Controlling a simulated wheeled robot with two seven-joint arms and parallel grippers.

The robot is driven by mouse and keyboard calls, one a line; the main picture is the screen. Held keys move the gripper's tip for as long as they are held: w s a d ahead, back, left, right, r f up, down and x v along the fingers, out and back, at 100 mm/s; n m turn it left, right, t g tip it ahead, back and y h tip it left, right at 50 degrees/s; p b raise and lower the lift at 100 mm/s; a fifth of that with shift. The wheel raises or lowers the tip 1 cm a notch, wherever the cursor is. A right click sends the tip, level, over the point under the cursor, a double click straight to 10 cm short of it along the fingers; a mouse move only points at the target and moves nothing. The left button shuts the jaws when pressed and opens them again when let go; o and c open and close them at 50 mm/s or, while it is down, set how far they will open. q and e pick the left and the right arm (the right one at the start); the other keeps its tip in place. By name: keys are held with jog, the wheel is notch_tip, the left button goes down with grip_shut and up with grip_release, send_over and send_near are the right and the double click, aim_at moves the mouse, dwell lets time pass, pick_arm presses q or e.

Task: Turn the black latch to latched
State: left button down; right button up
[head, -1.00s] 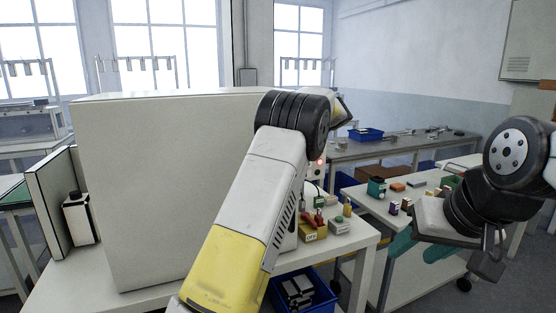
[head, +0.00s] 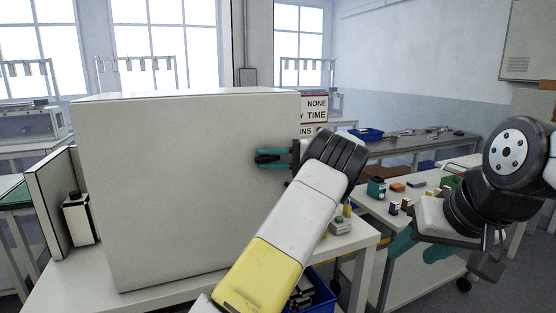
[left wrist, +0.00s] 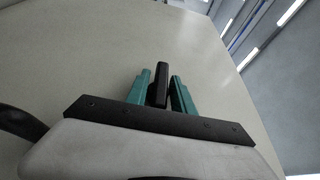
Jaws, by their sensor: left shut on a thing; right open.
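The black latch (head: 268,158) is on the front face of the large off-white cabinet (head: 180,200), near its right edge. My left gripper (head: 272,158) reaches it from the right, its teal fingers above and below it. In the left wrist view the black latch (left wrist: 161,84) stands between the two teal fingers of my left gripper (left wrist: 162,92), which is shut on it. The latch's base and any latch markings are hidden or too small to tell. My right gripper (head: 420,247) is open and empty at the right, away from the cabinet.
A sign (head: 313,108) shows behind the cabinet's right edge. Small boxes and parts lie on the bench (head: 372,206) at the right. A blue bin (head: 322,292) is under the near table. A black-and-white item (head: 78,218) stands left of the cabinet.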

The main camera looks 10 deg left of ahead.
aim_at(278, 159)
dwell(0.5)
pick_arm(q)
jog(key=c, duration=1.4)
grip_release()
jog(key=shift+o, duration=0.2)
jog(key=shift+v, duration=3.95)
jog(key=shift+f, duration=0.1)
